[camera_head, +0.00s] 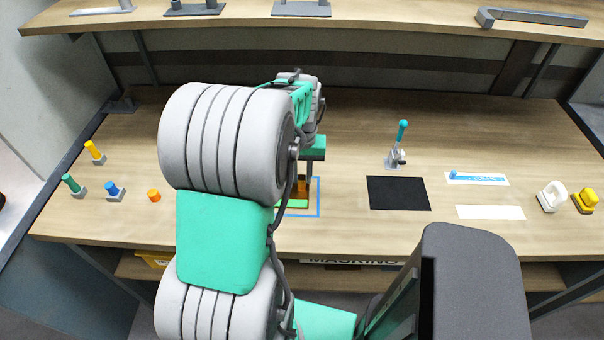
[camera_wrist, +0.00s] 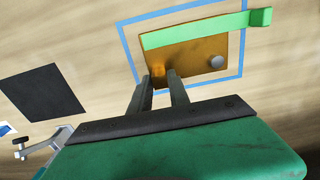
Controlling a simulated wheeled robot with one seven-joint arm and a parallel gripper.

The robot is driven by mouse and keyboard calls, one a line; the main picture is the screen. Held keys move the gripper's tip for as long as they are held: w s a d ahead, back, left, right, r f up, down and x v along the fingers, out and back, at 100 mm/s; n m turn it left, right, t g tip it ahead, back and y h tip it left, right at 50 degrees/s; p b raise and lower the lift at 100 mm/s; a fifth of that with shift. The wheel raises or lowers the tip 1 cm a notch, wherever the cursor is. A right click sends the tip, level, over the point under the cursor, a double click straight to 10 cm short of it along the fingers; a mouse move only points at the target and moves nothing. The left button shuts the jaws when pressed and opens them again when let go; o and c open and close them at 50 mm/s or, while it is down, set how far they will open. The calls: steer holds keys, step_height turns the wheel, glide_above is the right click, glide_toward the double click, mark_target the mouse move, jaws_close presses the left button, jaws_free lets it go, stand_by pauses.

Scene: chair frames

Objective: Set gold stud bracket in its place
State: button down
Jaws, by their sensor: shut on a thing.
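My gripper (camera_wrist: 162,88) points down over the table and is shut on an upright gold piece (camera_wrist: 158,78), which I take to be the stud of the gold bracket. A flat gold plate (camera_wrist: 195,62) lies beneath it; whether the stud and plate are one part I cannot tell. A green strip (camera_wrist: 205,29) with a raised end lies across the plate, and a grey round knob (camera_wrist: 216,62) is near its right edge. A blue square outline (camera_wrist: 241,62) surrounds the plate. In the head view my arm hides much of this; the outline's right side (camera_head: 319,197) shows.
A toggle clamp with a teal handle (camera_head: 402,134) stands right of the outline, behind a black mat (camera_head: 398,193). Yellow (camera_head: 93,149), green (camera_head: 72,183) and blue (camera_head: 112,188) pegs and an orange cylinder (camera_head: 154,196) stand at left. White (camera_head: 552,196) and yellow (camera_head: 585,201) pieces are far right.

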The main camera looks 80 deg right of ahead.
steer(key=shift+r, duration=0.1)
steer(key=shift+r+p, duration=2)
steer(key=shift+r, duration=0.7)
steer(key=n, duration=1)
steer(key=shift+f, duration=0.1)
steer(key=n, duration=1.2)
